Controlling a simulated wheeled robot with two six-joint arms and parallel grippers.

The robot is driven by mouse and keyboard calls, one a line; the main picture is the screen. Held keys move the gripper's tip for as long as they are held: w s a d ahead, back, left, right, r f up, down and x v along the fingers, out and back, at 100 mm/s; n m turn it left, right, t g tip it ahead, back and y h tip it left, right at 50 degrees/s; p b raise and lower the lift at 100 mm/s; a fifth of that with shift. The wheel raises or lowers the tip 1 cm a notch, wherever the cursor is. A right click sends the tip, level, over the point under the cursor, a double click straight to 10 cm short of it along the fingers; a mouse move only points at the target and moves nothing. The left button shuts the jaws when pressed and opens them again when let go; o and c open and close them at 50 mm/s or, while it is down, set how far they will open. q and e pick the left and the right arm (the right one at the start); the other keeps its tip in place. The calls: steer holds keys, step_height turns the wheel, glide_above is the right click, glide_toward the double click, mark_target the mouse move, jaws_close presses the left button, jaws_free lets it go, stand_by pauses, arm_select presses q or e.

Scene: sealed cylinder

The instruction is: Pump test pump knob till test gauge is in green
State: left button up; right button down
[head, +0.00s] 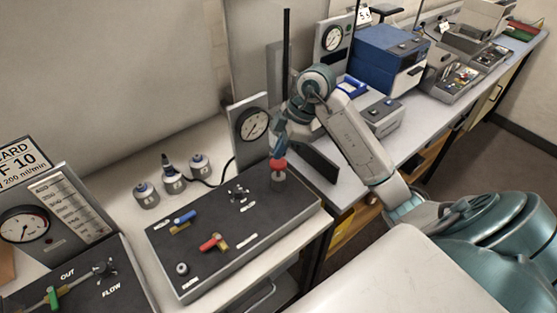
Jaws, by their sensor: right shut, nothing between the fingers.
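The red pump knob (279,164) stands on a short grey post at the back right corner of a dark-topped panel box (215,262). A round dial gauge (253,125) stands upright on a plate behind the panel. Its needle position and any green zone are too small to read. My right gripper (279,148) is shut and empty, pointing down just above the red knob. I cannot tell whether its tips touch the knob. My left gripper is not in view.
The panel also holds a blue-handled valve (185,217) and a red-handled valve (209,243). Several small grey canisters (172,181) stand behind it. A second gauged panel (60,215) is at the left. A blue box (388,56) and grey instruments line the bench at the right.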

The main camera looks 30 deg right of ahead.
mark_target(280, 161)
steer(key=shift+f+b, duration=1.4)
steer(key=shift+f, duration=0.85)
steer(key=shift+r, duration=0.1)
steer(key=shift+r+p, duration=1)
steer(key=shift+p, duration=0.15)
steer(key=shift+r+p, duration=1)
steer(key=shift+r, duration=0.05)
steer(key=shift+f, duration=0.1)
